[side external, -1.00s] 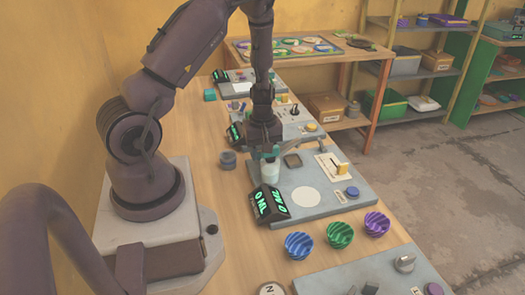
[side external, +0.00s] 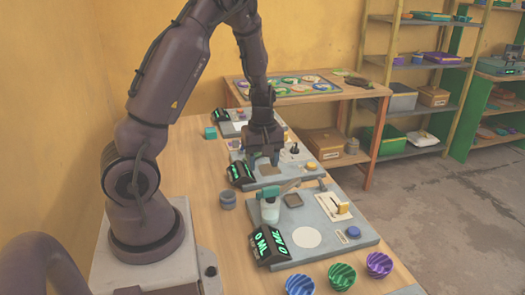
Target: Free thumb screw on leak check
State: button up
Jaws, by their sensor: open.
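My gripper (side external: 263,162) points down over the second grey panel (side external: 268,181), its fingers apart with nothing seen between them. The nearer grey panel (side external: 350,243) carries a pale bottle with a teal top (side external: 270,207), standing upright in front of my gripper and apart from it. This panel also has a green-lit display reading 0 ML (side external: 269,244), a white slotted plate with a yellow handle (side external: 342,208) and a blue knob (side external: 353,233). I cannot tell which part is the thumb screw or which panel is the leak check.
A dark grey round cup (side external: 227,200) stands left of the nearer panel.

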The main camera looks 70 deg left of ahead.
jog(key=shift+r, duration=1.65)
